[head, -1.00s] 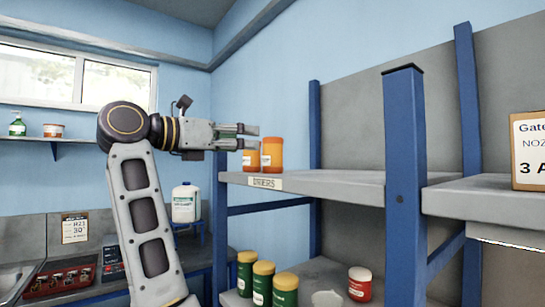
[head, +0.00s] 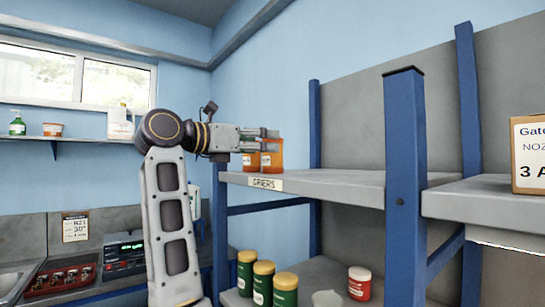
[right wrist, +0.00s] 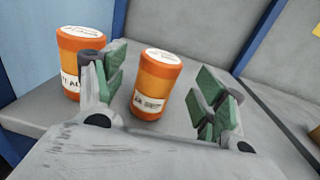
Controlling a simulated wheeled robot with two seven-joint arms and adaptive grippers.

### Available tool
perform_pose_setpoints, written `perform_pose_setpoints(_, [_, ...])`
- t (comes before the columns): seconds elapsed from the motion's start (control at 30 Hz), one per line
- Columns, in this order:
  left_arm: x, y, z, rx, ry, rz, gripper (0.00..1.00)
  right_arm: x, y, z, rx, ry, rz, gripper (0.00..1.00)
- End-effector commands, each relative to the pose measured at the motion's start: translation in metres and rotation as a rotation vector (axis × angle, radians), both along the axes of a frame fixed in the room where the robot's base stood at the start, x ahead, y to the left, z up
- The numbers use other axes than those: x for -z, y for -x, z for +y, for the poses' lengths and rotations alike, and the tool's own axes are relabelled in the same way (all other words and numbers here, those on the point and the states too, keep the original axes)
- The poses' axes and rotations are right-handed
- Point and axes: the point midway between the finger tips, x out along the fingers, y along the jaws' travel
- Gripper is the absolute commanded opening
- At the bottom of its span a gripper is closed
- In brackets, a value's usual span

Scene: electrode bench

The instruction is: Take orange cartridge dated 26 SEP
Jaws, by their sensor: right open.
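Two orange cartridges stand upright on the upper grey shelf, near its left end, in the head view: a left one (head: 251,161) and a right one (head: 272,157). My right gripper (head: 272,140) overlaps their tops there. The other cartridge (right wrist: 71,60) stands outside, partly hidden behind the left finger. Both have white labels, but I cannot read a date. My left gripper is not in view.
The upper shelf (head: 330,183) bears a small sign (head: 265,183). Blue posts (head: 404,170) stand at its front and back. Below are green, yellow-lidded jars (head: 264,284) and a red jar (head: 360,284). A cardboard box (head: 530,155) is at right. The upper shelf's middle is clear.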

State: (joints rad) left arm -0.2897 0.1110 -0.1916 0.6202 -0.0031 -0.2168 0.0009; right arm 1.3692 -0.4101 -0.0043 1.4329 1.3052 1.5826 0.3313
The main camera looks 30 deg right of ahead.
Motion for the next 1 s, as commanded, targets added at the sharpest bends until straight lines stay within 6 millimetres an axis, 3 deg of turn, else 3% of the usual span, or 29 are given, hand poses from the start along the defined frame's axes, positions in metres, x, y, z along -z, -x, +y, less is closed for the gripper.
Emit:
perform_pose_setpoints(0.43, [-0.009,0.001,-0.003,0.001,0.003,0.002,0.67,0.004,-0.006,-0.042,0.001,0.000,0.000,0.71])
perform_pose_setpoints(0.93, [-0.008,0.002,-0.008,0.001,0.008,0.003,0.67,0.004,-0.007,-0.044,0.000,0.001,0.000,0.71])
perform_pose_setpoints(1.0, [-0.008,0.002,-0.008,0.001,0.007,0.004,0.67,0.004,-0.007,-0.044,0.000,0.001,0.000,0.63])
